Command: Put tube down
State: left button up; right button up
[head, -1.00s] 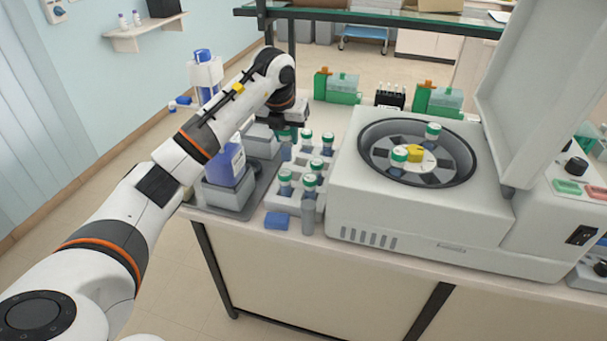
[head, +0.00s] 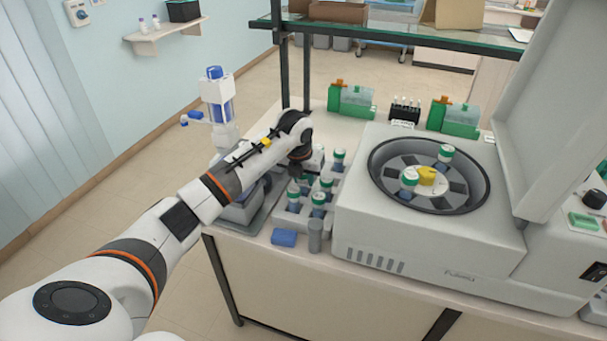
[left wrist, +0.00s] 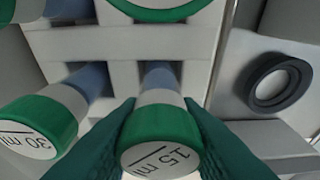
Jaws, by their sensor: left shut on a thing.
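My left gripper (left wrist: 160,112) is shut on a tube with a green cap marked 15 ml (left wrist: 160,140). The held tube's bluish lower part points at an opening of the pale grey tube rack (left wrist: 120,45); I cannot tell how deep it sits. A green-capped 30 ml tube (left wrist: 42,128) stands beside it, and part of another green cap (left wrist: 158,10) shows ahead. In the head view, the rack (head: 287,220) holds several green-capped tubes (head: 319,204). My left gripper (head: 302,177) is over its left rear part, mostly hidden by my wrist. My right gripper is not in view.
The open centrifuge (head: 430,240) stands right of the rack, with two green-capped tubes in its rotor. A blue block (head: 284,238) and a grey cylinder (head: 315,236) are at the rack's front. Green-and-clear boxes (head: 352,101) stand behind.

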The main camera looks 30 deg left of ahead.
pick_arm(q)
jog(key=shift+f+b, duration=0.3)
jog(key=o, duration=1)
jog(key=shift+c, duration=0.2)
jog(key=shift+r+p, duration=0.3)
jog(key=shift+r, duration=0.1)
jog(key=b+v, duration=0.2)
jog(key=v, duration=1)
